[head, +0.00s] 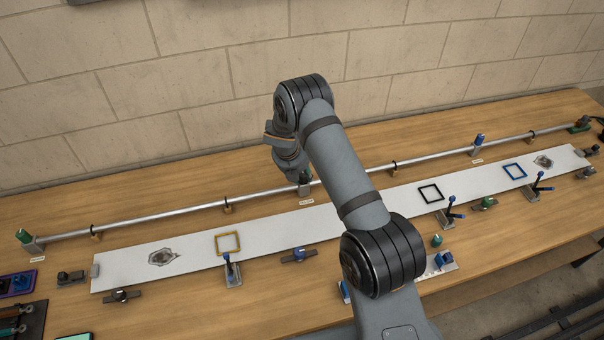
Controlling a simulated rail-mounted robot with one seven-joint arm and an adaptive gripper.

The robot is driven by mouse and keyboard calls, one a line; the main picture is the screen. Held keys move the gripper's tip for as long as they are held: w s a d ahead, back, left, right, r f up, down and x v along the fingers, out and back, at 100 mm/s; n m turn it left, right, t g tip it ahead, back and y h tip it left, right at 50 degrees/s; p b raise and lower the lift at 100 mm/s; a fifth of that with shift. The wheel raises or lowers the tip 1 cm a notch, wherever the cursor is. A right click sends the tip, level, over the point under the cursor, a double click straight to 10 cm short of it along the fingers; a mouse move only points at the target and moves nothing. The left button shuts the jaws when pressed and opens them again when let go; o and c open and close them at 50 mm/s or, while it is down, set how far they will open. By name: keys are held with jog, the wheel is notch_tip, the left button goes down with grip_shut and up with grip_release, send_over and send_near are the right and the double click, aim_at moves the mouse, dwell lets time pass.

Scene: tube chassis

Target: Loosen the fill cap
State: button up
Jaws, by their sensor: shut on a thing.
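A long grey tube (150,221) runs along the back of the wooden table. A small fitting with a pale base (305,190) and a label in front stands at mid-tube. My gripper (303,175) reaches down to the top of this fitting from behind my forearm. It is shut on the dark fill cap there, but the cap and fingertips are small, dark and mostly hidden. A green-topped fitting (23,237) stands at the tube's left end. A blue-topped fitting (478,142) with a label stands farther right. The labels are too small to read.
A long white panel (200,258) lies in front of the tube, with yellow (228,243), black (431,194) and blue (514,171) square frames. Several lever clamps line its front edge. A purple tray (18,283) is at far left. My arm crosses the middle.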

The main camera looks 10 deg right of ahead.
jog(key=shift+d, duration=0.25)
jog(key=shift+c, duration=1.4)
jog(key=shift+m, duration=0.4)
jog(key=shift+w+f+m+g+h+b, duration=0.15)
jog(key=shift+m+g+h+b, duration=0.35)
jog(key=shift+m, duration=0.7)
jog(key=m+b, duration=0.2)
jog(key=shift+w+m+g, duration=0.1)
jog(key=shift+m+g, duration=0.3)
jog(key=m+g+b, duration=0.1)
jog(key=m+b, duration=0.2)
jog(key=shift+w+f+h, duration=0.1)
jog(key=shift+h, duration=0.2)
jog(key=shift+m+g+b, duration=0.7)
jog(key=shift+m+b, duration=0.3)
jog(key=shift+m, duration=0.7)
jog(key=o, duration=1.1)
jog(key=shift+s+r, duration=0.2)
